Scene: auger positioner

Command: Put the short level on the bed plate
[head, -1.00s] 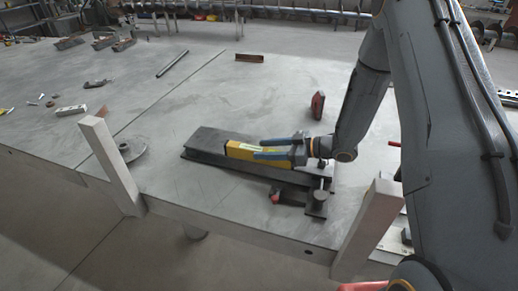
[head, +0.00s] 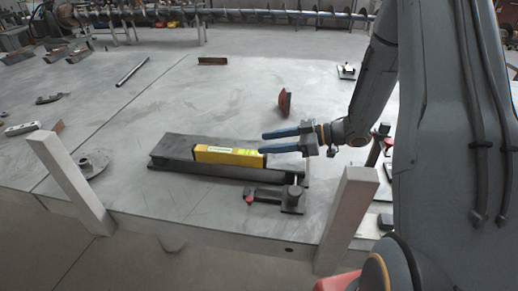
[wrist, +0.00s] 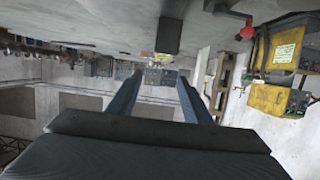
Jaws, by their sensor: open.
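The short level (head: 228,155) is a yellow bar with a pale label, lying lengthwise on the dark bed plate (head: 172,147) in the head view. The bed plate is a long dark steel slab on the grey table. My gripper (head: 262,143) has blue fingers, spread apart and empty, pointing left at the level's right end. The fingers appear just above and behind that end; I cannot tell the exact gap. In the wrist view my gripper (wrist: 156,78) shows its two fingers apart with nothing between them, and I cannot make out the level there.
A dark clamp (head: 290,198) sits at the front right of the bed plate. Two pale posts (head: 70,182) (head: 347,218) rise at the table's front edge. A red object (head: 284,102) stands behind my gripper. The table behind the plate is mostly clear.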

